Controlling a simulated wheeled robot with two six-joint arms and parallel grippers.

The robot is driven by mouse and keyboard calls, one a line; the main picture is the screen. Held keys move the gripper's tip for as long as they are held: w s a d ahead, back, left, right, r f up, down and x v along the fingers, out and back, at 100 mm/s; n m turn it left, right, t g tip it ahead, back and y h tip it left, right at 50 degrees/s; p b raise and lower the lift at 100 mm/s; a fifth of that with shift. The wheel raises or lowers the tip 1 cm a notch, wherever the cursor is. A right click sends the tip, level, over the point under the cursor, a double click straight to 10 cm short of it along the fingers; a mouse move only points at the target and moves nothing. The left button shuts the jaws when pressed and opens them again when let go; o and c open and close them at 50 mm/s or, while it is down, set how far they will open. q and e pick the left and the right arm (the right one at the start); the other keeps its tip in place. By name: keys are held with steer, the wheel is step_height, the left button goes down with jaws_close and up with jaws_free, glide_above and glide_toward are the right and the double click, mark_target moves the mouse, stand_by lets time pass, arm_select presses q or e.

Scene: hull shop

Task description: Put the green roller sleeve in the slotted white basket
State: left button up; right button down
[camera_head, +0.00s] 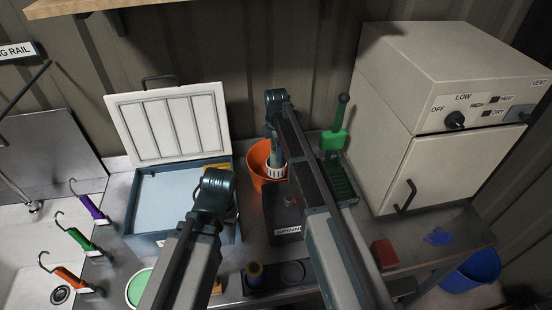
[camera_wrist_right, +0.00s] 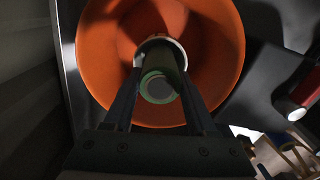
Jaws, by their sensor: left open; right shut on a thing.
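The green roller sleeve (camera_wrist_right: 158,80) is between the fingers of my right gripper (camera_wrist_right: 160,92), seen nearly end-on in the right wrist view. My right gripper is shut on it. A white ring, apparently the rim of the slotted white basket (camera_wrist_right: 162,42), shows at the sleeve's far end; I cannot tell how deep the sleeve sits in it. In the head view the slotted white basket (camera_head: 275,173) is in the orange bucket (camera_head: 257,160), right below my right gripper. My left gripper (camera_head: 228,207) is open over the blue box, its fingers mostly hidden by its own wrist.
The blue box (camera_head: 146,238) stands left with its white lid (camera_head: 170,122) raised. A cream oven (camera_head: 440,110) stands at right.

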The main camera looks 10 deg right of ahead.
arm_select(q)
steer(key=shift+f, duration=0.65)
arm_select(e)
steer(key=shift+f, duration=0.65)
steer(key=shift+f+b, duration=0.25)
steer(key=shift+b, duration=0.2)
arm_select(q)
steer(key=shift+f, duration=0.15)
arm_select(e)
steer(key=shift+c, duration=1)
jaws_free()
steer(key=shift+r, duration=0.1)
steer(key=shift+r, duration=0.15)
arm_select(q)
step_height(320, 180, up, 12)
steer(key=p, duration=1.2)
steer(key=shift+r+p, duration=0.2)
steer(key=shift+p, duration=0.1)
arm_select(e)
step_height(320, 180, up, 12)
steer(key=shift+r, duration=0.1)
